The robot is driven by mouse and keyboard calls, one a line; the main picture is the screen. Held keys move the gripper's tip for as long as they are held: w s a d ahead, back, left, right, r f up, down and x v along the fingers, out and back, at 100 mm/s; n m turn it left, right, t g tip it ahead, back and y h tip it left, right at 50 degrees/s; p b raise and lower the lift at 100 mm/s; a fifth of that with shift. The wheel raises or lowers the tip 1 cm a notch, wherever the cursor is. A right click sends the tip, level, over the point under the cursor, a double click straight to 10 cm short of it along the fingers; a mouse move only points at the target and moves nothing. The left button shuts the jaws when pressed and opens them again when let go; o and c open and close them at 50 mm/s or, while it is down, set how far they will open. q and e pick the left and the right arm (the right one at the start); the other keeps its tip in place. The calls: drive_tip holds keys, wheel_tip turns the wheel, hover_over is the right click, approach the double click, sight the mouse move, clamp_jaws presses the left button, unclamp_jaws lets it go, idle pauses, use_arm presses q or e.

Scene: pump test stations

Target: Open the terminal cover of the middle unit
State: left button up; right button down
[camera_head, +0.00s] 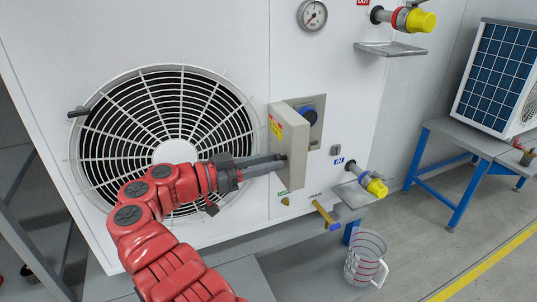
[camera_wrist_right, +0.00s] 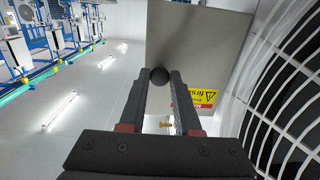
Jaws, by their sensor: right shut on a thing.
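The terminal cover (camera_head: 290,150) is a beige-grey box-like lid with a yellow warning label on the white unit. It stands out from the panel, partly open, with a grey recess (camera_head: 318,103) and a round blue part (camera_head: 308,116) showing to its right. My right gripper (camera_head: 283,162) reaches it from the left. In the right wrist view, the fingers (camera_wrist_right: 159,84) are shut on a round black knob (camera_wrist_right: 159,75) on the cover (camera_wrist_right: 205,40). The cover hides part of the recess. My left gripper is not in view.
A large round fan grille (camera_head: 165,120) lies behind my right arm. A yellow-capped pipe (camera_head: 376,186) and a small brass-coloured valve handle (camera_head: 325,216) stick out at lower right. A clear measuring jug (camera_head: 366,258) stands below. A pressure gauge (camera_head: 312,15) is above.

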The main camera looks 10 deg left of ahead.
drive_tip(key=shift+w+d+r, duration=0.1)
drive_tip(key=shift+w+r, duration=0.05)
drive_tip(key=shift+h, duration=0.3)
drive_tip(key=shift+r+p, duration=0.25)
drive_tip(key=shift+p, duration=0.05)
drive_tip(key=c, duration=0.6)
unclamp_jaws()
drive_tip(key=shift+c, duration=0.2)
drive_tip(key=shift+f, duration=0.1)
